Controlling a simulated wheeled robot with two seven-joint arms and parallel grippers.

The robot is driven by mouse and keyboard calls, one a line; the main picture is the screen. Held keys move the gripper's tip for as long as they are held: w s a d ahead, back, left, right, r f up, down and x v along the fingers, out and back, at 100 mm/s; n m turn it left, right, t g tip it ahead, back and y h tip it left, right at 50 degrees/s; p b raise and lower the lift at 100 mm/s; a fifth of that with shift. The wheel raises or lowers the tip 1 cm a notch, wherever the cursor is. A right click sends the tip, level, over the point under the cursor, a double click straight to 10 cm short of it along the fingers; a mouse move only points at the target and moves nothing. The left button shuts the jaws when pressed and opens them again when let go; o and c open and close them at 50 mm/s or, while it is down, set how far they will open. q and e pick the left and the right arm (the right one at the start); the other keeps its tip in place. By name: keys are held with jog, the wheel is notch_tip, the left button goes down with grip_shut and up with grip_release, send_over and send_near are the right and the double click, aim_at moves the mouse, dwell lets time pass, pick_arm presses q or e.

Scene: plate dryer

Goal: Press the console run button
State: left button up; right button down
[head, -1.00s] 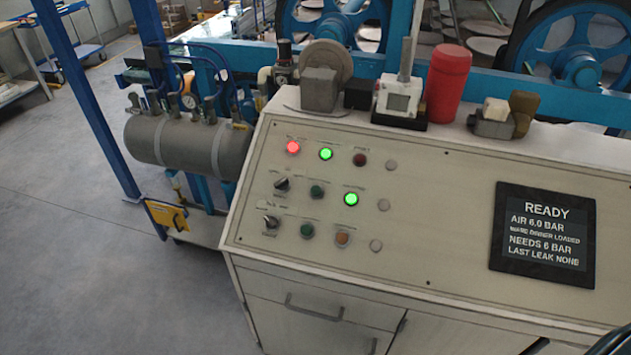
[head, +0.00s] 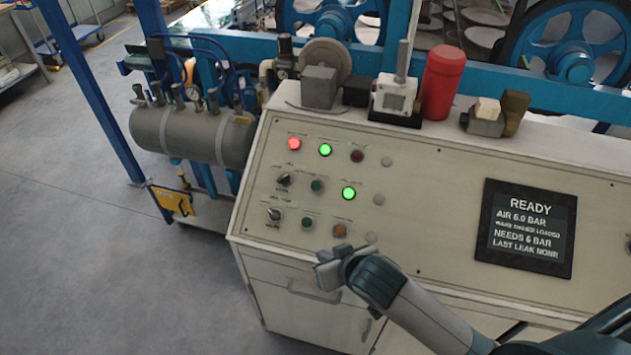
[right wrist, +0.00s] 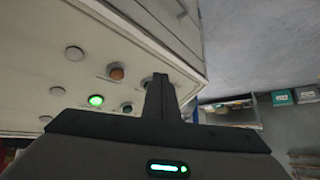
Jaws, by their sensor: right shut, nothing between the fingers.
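The console (head: 420,215) has a sloped cream panel with small round buttons. A red lamp (head: 294,144) and two green ones, an upper (head: 325,150) and a lower (head: 348,193), are lit. A dark red button (head: 357,156), two dark green buttons (head: 316,186) (head: 307,223) and an orange button (head: 340,231) look unlit. The labels are too small to read, so I cannot tell which is run. My right gripper (head: 325,266) is shut and empty, in front of the panel's lower edge. In the right wrist view its fingers (right wrist: 161,95) show beside the orange button (right wrist: 116,73). My left gripper is out of view.
Two selector knobs (head: 284,180) (head: 274,214) sit at the panel's left. A black display (head: 526,229) reads READY, AIR 6.0 BAR. A red cylinder (head: 443,82) and small devices stand on the top ledge. A grey tank (head: 190,134) stands left; open floor lies front left.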

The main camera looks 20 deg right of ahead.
aim_at(316, 186)
jog(key=w+d+r+m+t+y, duration=0.1)
jog(key=w+r+t, duration=0.2)
jog(key=w+r, duration=0.9)
jog(key=w, duration=0.3)
jog(key=shift+d+t, duration=0.3)
jog(key=shift+f, duration=0.2)
jog(key=f+b, duration=0.2)
jog(key=w+d+f+b, duration=0.1)
jog(key=b, duration=0.1)
jog(key=w+f+b, duration=0.1)
jog(key=f+b, duration=0.1)
jog(key=shift+w+d+f, duration=0.25)
jog(key=shift+d+f, duration=0.1)
jog(key=shift+d, duration=0.05)
jog(key=shift+w+d+f+b, duration=0.15)
jog(key=shift+w+f+b, duration=0.15)
jog(key=shift+f, duration=0.15)
jog(key=shift+w+d+f+b, duration=0.15)
jog(key=shift+w+f+b, duration=0.1)
jog(key=shift+f, duration=0.15)
jog(key=shift+f, duration=0.1)
dwell(0.5)
jog(key=shift+w+d+f, duration=0.15)
jog(key=shift+f, duration=0.1)
